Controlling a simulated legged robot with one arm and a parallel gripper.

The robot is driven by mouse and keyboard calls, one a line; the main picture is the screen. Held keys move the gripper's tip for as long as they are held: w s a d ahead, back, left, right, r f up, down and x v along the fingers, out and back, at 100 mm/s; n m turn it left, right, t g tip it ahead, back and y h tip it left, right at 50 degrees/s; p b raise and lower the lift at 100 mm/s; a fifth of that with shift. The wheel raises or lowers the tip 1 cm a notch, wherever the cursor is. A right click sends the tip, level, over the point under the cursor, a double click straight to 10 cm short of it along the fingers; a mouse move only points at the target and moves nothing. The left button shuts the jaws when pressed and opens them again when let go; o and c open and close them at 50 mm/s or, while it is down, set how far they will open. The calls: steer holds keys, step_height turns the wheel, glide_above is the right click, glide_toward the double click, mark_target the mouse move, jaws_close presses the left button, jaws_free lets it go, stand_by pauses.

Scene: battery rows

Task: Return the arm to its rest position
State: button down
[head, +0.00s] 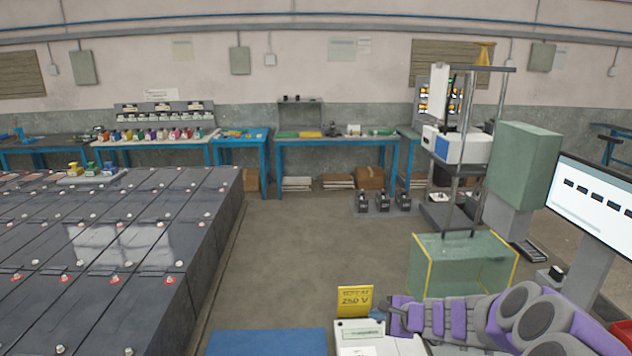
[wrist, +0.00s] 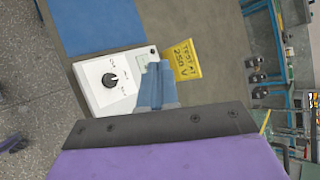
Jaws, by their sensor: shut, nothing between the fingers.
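My arm (head: 480,318), purple and grey, reaches in from the lower right of the head view and lies folded low and roughly level. My gripper (head: 378,314) is at its left end, just above a white instrument box (head: 385,346). In the wrist view my gripper (wrist: 158,66) shows as two blue-grey fingers, closed together and empty. They overlap the right edge of the white box (wrist: 120,98) with a black knob. I cannot tell whether they touch it. A yellow "TEST AT 250 V" sign (wrist: 183,60) stands close to the fingertips.
Rows of dark battery blocks (head: 110,225) fill the left. A yellow-edged clear box (head: 465,265), a green cabinet (head: 522,165) and a screen (head: 595,205) stand at the right. A blue mat (head: 265,342) lies in front.

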steer(key=s+a+r+n+g+y, duration=0.1)
steer(key=s+a+r+n+g, duration=0.1)
steer(key=s+a+r+n, duration=0.4)
steer(key=s+a+r+n+g, duration=0.15)
steer(key=s+a, duration=0.25)
steer(key=s, duration=0.4)
steer(key=s+a+r+n+g+y, duration=0.1)
steer(key=s+a+r+n+g, duration=0.25)
steer(key=s+a, duration=0.2)
steer(key=s+d+n+g+h, duration=0.1)
steer(key=s+d+n+h, duration=0.2)
steer(key=s, duration=1.1)
steer(key=s+d+f+n+g+h, duration=0.1)
steer(key=s+d+n+g+h, duration=0.1)
steer(key=s+d+h, duration=0.3)
steer(key=s+d+n, duration=0.1)
steer(key=s+d, duration=0.3)
steer(key=s, duration=0.5)
steer(key=shift+s+f+g+h, duration=0.15)
steer(key=shift+s+g+h, duration=0.05)
steer(key=shift+g+h, duration=0.1)
steer(key=c, duration=1.9)
jaws_free()
